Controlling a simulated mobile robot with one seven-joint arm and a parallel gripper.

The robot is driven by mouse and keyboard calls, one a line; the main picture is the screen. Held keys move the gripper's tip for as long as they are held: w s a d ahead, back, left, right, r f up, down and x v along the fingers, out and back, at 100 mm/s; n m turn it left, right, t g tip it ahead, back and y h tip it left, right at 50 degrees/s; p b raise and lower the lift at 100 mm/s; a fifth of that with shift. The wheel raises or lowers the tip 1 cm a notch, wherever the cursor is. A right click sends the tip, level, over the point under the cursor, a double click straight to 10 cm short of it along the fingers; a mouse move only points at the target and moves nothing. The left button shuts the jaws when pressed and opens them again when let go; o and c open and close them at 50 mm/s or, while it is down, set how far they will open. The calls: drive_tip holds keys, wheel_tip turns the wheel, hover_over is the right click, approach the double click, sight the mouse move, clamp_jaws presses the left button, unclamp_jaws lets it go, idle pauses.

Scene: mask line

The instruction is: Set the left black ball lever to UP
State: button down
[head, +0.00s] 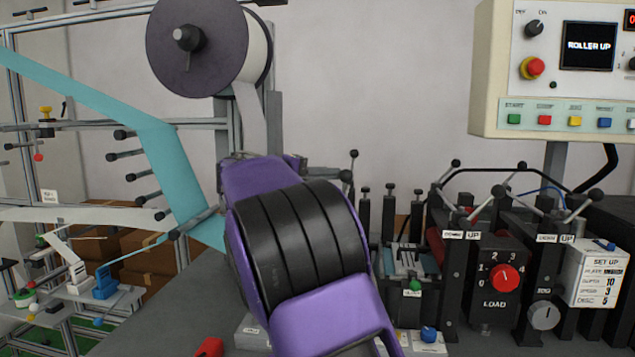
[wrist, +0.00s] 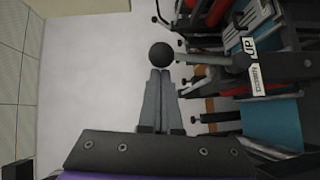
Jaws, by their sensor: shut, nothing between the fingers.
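My gripper (wrist: 160,74) is shut and empty in the wrist view. Its fingertips are right at a black ball (wrist: 162,54) on a grey lever rod (wrist: 205,60); I cannot tell whether they touch it. The rod leads to a black post with a white UP/DOWN label (wrist: 250,60). In the head view the left DOWN/UP label (head: 460,235) sits below tilted rods with black balls, one ball (head: 498,190) leaning up to the right. I cannot tell which of these balls the wrist view shows.
A second DOWN/UP label (head: 553,238) and another ball rod (head: 596,194) stand to the right. A LOAD box with a red knob (head: 503,278) is between them. A control panel (head: 545,70) hangs above. Open wall lies at left in the wrist view.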

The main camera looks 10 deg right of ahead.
sight(346, 174)
drive_tip(key=shift+s+d+r+m+y+b, duration=0.1)
drive_tip(key=shift+s+d+m+y+b, duration=0.15)
drive_tip(key=shift+d+m+y, duration=0.3)
drive_tip(key=shift+s+d+m+y+b, duration=0.1)
drive_tip(key=shift+s+d+m+y, duration=0.2)
drive_tip(key=shift+d, duration=0.4)
drive_tip(key=shift+s+d+m+y+b, duration=0.2)
drive_tip(key=shift+d+m+y, duration=0.1)
drive_tip(key=shift+d, duration=0.1)
drive_tip(key=shift+s+d+m+y+b, duration=0.15)
drive_tip(key=shift+d+m+y, duration=0.1)
drive_tip(key=shift+d, duration=0.15)
drive_tip(key=shift+s+d+f, duration=0.1)
drive_tip(key=shift+d+f, duration=0.1)
drive_tip(key=shift+d, duration=0.3)
drive_tip(key=shift+r, duration=0.1)
